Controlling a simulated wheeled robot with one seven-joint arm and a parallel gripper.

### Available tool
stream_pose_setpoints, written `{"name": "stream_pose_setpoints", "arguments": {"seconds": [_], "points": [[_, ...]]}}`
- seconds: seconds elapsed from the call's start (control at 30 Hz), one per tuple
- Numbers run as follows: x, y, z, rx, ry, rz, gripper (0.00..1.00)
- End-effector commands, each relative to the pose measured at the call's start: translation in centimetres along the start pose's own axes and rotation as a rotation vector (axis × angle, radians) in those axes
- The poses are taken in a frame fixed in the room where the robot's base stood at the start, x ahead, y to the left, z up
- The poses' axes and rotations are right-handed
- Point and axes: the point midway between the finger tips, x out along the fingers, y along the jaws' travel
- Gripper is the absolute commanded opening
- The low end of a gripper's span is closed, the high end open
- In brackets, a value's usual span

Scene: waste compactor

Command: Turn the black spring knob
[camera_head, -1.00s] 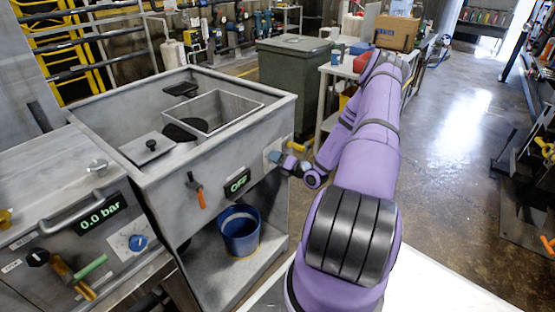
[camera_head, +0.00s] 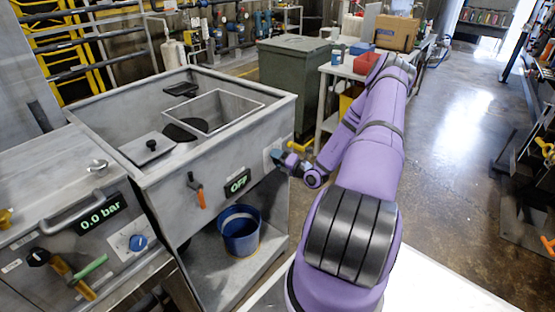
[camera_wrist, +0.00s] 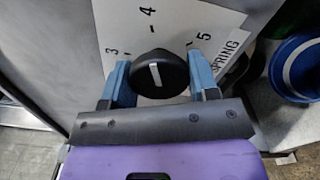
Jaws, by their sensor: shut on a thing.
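The black spring knob (camera_wrist: 160,74) shows in the wrist view on a white dial plate (camera_wrist: 172,25) marked 3, 4, 5 and SPRING. A pale pointer line on the knob lies roughly toward the 4. My gripper (camera_wrist: 160,80) has its blue fingers on both sides of the knob and is shut on it. In the head view my gripper (camera_head: 277,158) is at the right end of the compactor's front panel, and it hides the knob there.
A green OFF display (camera_head: 237,183) and an orange-handled lever (camera_head: 197,190) are on the panel left of my gripper. A yellow handle (camera_head: 299,146) is close on its right. A blue bucket (camera_head: 239,230) stands on the shelf below.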

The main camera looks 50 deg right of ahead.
Motion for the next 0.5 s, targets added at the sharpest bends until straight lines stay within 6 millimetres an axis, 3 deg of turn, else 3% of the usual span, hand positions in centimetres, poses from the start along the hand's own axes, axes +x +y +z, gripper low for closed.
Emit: {"name": "stream_pose_setpoints", "arguments": {"seconds": [0.1, 0.13, 0.23, 0.5], "points": [[-0.08, -0.08, 0.11, -0.001, -0.002, -0.002, 0.31], [-0.08, -0.08, 0.11, -0.001, -0.002, -0.002, 0.59], [-0.06, -0.07, 0.09, -0.002, -0.002, -0.002, 0.8], [-0.09, -0.04, 0.04, -0.001, -0.001, -0.001, 0.8]]}}
